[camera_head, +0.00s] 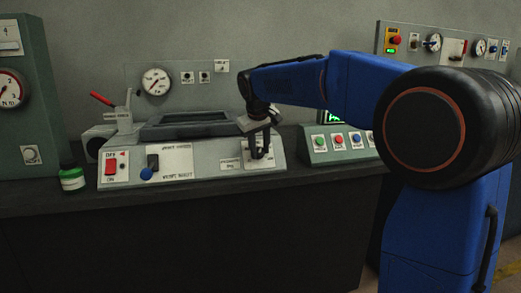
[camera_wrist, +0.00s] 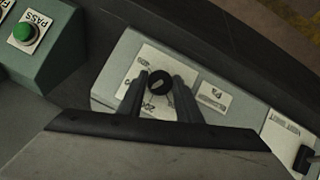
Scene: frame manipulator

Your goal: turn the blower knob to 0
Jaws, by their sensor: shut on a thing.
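In the wrist view a black round knob (camera_wrist: 158,82) sits on a white dial plate (camera_wrist: 146,60) on the grey sloped panel. A light mark shows on its face. The number 200 shows on the plate near the finger side; other dial marks are too small or hidden, so I cannot tell the exact setting. My gripper (camera_wrist: 161,80) is shut on the knob, one dark finger on each side. In the head view my gripper (camera_head: 261,147) reaches down to the right end of the grey console (camera_head: 214,168), and its fingers hide the knob there.
A button box (camera_head: 337,154) stands close on the right. A gauge (camera_head: 156,81) is behind.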

